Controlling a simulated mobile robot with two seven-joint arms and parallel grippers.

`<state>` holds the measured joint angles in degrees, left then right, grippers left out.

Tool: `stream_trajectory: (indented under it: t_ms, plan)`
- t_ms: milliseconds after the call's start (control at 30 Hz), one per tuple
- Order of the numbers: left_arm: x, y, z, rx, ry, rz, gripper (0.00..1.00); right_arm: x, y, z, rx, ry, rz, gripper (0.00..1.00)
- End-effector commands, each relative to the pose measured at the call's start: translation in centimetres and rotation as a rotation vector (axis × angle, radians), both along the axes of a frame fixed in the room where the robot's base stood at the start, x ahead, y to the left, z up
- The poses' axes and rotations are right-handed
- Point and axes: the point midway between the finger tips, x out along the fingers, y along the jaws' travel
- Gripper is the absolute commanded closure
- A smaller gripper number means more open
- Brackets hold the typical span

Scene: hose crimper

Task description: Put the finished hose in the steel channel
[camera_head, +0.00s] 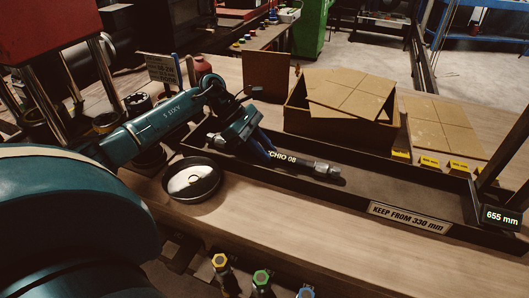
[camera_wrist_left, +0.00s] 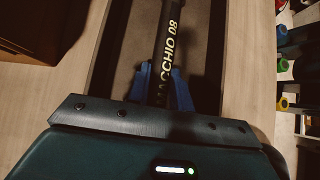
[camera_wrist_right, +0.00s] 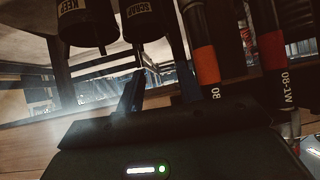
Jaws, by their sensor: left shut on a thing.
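A black hose with white lettering (camera_head: 283,158) and a silver end fitting (camera_head: 322,168) lies along the dark steel channel (camera_head: 360,194), over or inside its left part. I cannot tell whether it touches the channel floor. My left gripper (camera_head: 262,151) is shut on the hose, its blue fingers either side of it. In the left wrist view the hose (camera_wrist_left: 170,35) runs straight between the fingers (camera_wrist_left: 162,88), with the channel walls on both sides. The hose's other end is hidden. My right gripper (camera_wrist_right: 160,90) shows only in the right wrist view, open and empty.
A round dish (camera_head: 193,182) stands in front of the channel. An open cardboard box (camera_head: 340,115) stands behind it. A sign (camera_head: 409,217) and a 655 mm display (camera_head: 502,217) are on the right. Dark bins (camera_wrist_right: 85,25) and orange-banded hoses (camera_wrist_right: 204,60) are close to my right gripper.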

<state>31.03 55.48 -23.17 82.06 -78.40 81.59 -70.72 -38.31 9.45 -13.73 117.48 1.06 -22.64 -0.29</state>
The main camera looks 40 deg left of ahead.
Motion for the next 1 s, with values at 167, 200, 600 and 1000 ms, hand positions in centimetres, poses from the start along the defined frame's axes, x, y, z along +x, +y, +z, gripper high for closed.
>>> stream_trajectory:
  t_ms: [167,200,600,1000]
  plan:
    - [0.1,0.0,0.2,0.0,-0.004,0.002,1.0,0.0,0.3,0.4,0.005,-0.005,0.005,0.64]
    - [0.1,0.0,0.2,0.0,-0.004,0.002,1.0,0.1,0.3,0.3,0.004,-0.005,0.004,0.64]
    - [0.0,0.0,-0.1,0.001,0.0,0.001,0.57,0.3,0.1,0.3,0.004,-0.01,0.0,0.64]
    - [-0.2,1.5,1.5,0.004,-0.001,0.005,0.57,0.4,-0.1,0.5,0.002,-0.009,-0.006,0.64]
